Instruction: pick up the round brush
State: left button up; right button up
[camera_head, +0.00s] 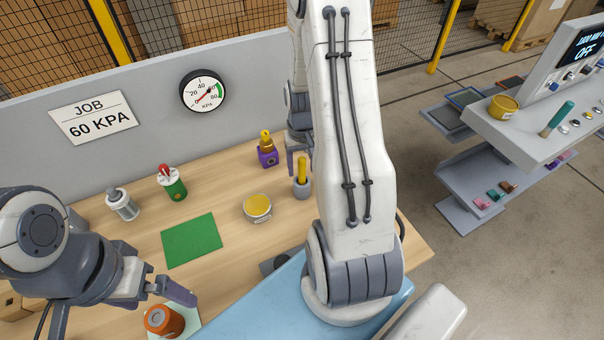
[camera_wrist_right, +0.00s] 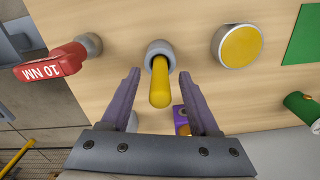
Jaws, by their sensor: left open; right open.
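A yellow-handled tool, which I take for the round brush (camera_head: 302,168), stands upright in a small grey cup (camera_head: 302,190) on the bench; its lower end is hidden in the cup. In the right wrist view, the yellow handle (camera_wrist_right: 160,88) points toward the camera from its grey cup (camera_wrist_right: 153,48). My right gripper (camera_wrist_right: 159,76) is open, with a purple finger on each side of the handle and a gap to both. In the head view it is partly hidden by my arm. My left gripper (camera_head: 160,284) is open at the lower left, above an orange spool-like part (camera_head: 163,320).
The bench also holds a yellow-topped tin (camera_head: 257,207), green mat (camera_head: 191,240), purple block (camera_head: 267,156), green cylinder (camera_head: 173,184) and metal cylinder (camera_head: 122,205). In the wrist view, a red "10 NM" tool (camera_wrist_right: 52,62) is close by. A green-handled tool (camera_head: 562,114) is on the right console.

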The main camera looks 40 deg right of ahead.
jog(key=shift+f, duration=0.1)
jog(key=shift+c, duration=0.4)
grip_shut()
notch_tip(320, 180, up, 10)
jog(key=shift+f+b, duration=0.1)
jog(key=shift+b, duration=0.65)
